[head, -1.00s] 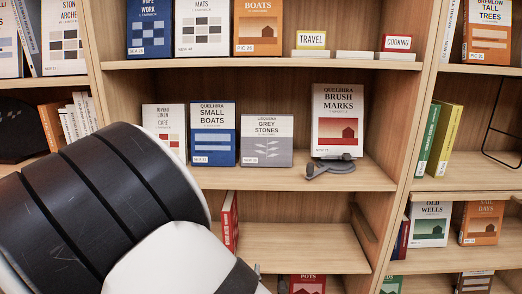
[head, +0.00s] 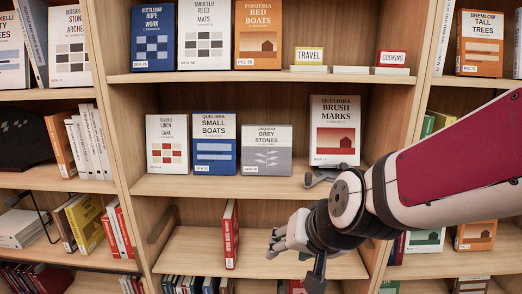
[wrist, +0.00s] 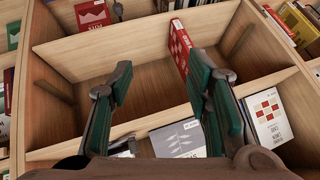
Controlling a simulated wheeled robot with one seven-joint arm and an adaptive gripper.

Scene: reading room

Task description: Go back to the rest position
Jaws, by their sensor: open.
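My gripper (head: 292,256) is open, in front of the lower middle shelf at the right of the head view. In the wrist view my gripper (wrist: 155,85) has its two green-padded fingers spread apart with nothing between them. A red book (head: 231,235) stands upright on that lower shelf, to the left of my gripper and apart from it. It also shows in the wrist view (wrist: 180,48), close to the right finger. My forearm comes in from the right and hides part of the right-hand shelves.
Books Small Boats (head: 214,143), Grey Stones (head: 266,150) and Brush Marks (head: 335,131) stand on the shelf above. A dark grey stand (head: 322,174) lies by Brush Marks, partly behind my arm. A wooden upright (head: 118,200) bounds the bay at left.

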